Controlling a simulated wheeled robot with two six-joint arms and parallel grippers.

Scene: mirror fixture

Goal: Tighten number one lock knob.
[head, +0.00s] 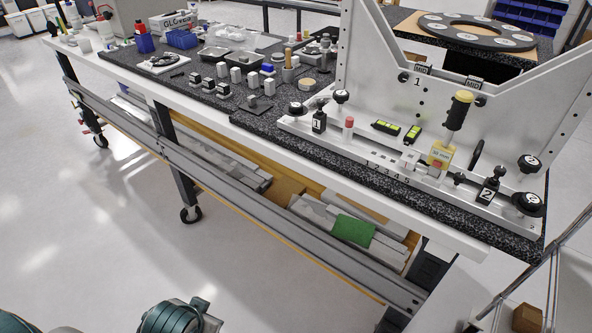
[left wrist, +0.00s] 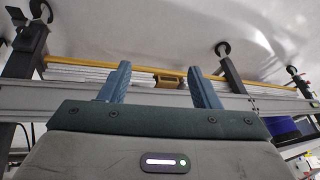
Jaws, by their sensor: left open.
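In the head view, a black block marked 1 (head: 319,121) stands at the left end of the white fixture base (head: 375,158). Two black round knobs sit beside it: a left knob (head: 297,108) and an upper knob (head: 341,96). I cannot tell from the head view which one carries the number one marking. My left gripper (left wrist: 159,68) shows in the left wrist view with its two blue fingers apart and nothing between them. It faces the bench's lower frame, away from the knobs. My right gripper is in neither view.
A black block marked 2 (head: 487,190) and more black knobs (head: 528,203) are at the fixture's right end. A yellow-topped handle (head: 460,108) rises between. Small parts crowd the dark bench top (head: 185,75). The floor (head: 90,220) before the bench is clear.

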